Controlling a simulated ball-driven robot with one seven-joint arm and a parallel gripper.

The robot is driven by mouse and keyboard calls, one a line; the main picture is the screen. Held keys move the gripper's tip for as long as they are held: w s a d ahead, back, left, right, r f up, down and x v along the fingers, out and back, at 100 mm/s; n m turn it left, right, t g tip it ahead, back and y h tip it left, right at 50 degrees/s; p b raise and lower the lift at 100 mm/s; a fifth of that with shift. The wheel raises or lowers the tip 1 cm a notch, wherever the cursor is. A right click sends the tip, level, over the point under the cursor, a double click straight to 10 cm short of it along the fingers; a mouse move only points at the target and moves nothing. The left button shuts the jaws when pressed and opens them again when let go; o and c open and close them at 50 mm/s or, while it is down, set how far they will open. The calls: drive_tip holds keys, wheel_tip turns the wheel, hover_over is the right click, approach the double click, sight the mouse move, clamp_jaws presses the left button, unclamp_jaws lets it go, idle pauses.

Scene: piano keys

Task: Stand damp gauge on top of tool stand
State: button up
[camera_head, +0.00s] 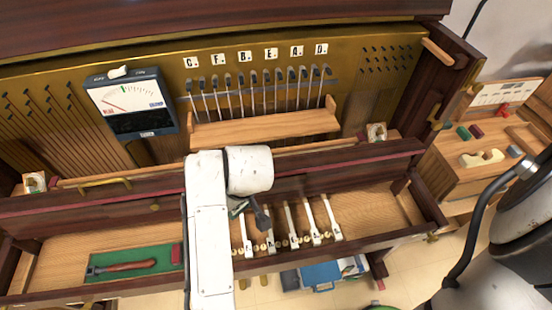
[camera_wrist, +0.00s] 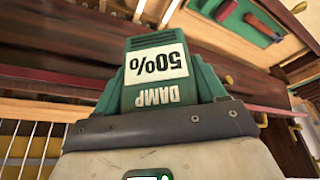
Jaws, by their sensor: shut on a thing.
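The damp gauge (camera_wrist: 157,72) is a green block with a white label reading 50% and DAMP, upside down in the wrist view. My gripper (camera_wrist: 158,112) is shut on it. In the head view my gripper (camera_head: 248,209) hangs over the open keybed, and the gauge is mostly hidden by my wrist, with only a small green part near it. A wooden stand (camera_head: 452,183) at the right, with coloured pieces and a light board on its top, looks like the tool stand, but I cannot be sure.
A meter (camera_head: 127,101) and a hammer rail (camera_head: 262,127) are on the piano's back. The long dark rail (camera_head: 340,161) crosses behind my arm. White keys (camera_head: 309,222) stand in the keybed. A green tray (camera_head: 135,263) holds a wooden-handled tool. A blue box (camera_head: 310,275) sits below.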

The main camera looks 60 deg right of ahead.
drive_tip(key=w+a+f+n+y, duration=0.1)
drive_tip(key=w+a+f+n, duration=0.1)
drive_tip(key=w+a+f, duration=0.3)
drive_tip(key=shift+w+a+f, duration=0.25)
drive_tip(key=shift+w+a, duration=0.8)
drive_tip(key=shift+w, duration=0.05)
drive_tip(key=shift+a+n, duration=0.1)
drive_tip(key=shift+n, duration=0.2)
